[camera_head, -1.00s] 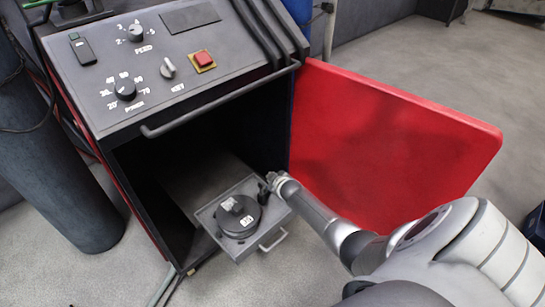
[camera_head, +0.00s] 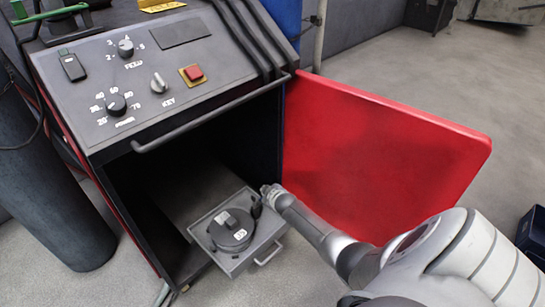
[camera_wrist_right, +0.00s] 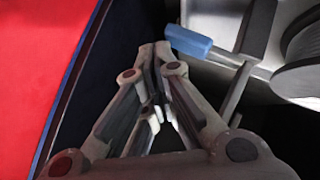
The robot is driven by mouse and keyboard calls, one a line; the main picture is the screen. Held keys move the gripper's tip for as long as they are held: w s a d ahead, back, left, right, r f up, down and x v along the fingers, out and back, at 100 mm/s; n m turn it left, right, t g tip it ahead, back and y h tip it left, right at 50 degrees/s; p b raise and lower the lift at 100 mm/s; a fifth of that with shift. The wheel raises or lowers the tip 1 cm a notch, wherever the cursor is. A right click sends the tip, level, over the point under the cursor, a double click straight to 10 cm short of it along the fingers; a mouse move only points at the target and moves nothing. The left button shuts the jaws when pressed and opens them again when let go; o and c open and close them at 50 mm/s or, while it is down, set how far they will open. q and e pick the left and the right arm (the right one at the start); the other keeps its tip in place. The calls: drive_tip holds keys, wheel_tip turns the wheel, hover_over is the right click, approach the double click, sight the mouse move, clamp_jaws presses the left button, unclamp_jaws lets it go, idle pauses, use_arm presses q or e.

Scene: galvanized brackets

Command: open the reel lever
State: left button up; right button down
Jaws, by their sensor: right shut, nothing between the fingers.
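The reel (camera_head: 230,231) is a dark round drum with pale labels, lying in a grey pulled-out tray (camera_head: 211,251) low in the cabinet. In the right wrist view, a grey lever (camera_wrist_right: 229,57) with a blue tip (camera_wrist_right: 188,42) lies beside the ribbed reel edge (camera_wrist_right: 304,70). My right gripper (camera_head: 266,190) is at the tray's far right corner, just beyond the reel. In the right wrist view its fingers (camera_wrist_right: 155,48) are shut and empty, with the tips close to the blue tip, left of it; contact cannot be told. My left gripper is out of view.
The open red door (camera_head: 385,150) stands right of the tray, close to my right arm. The tray's handle (camera_head: 268,254) sticks out in front. The cabinet's control panel (camera_head: 140,85) and bar (camera_head: 210,110) overhang the opening. A dark cylinder (camera_head: 50,205) stands at left.

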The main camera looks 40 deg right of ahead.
drive_tip(key=v, duration=1.1)
drive_tip(key=shift+s, duration=0.3)
drive_tip(key=shift+a+r, duration=0.1)
drive_tip(key=shift+r, duration=0.05)
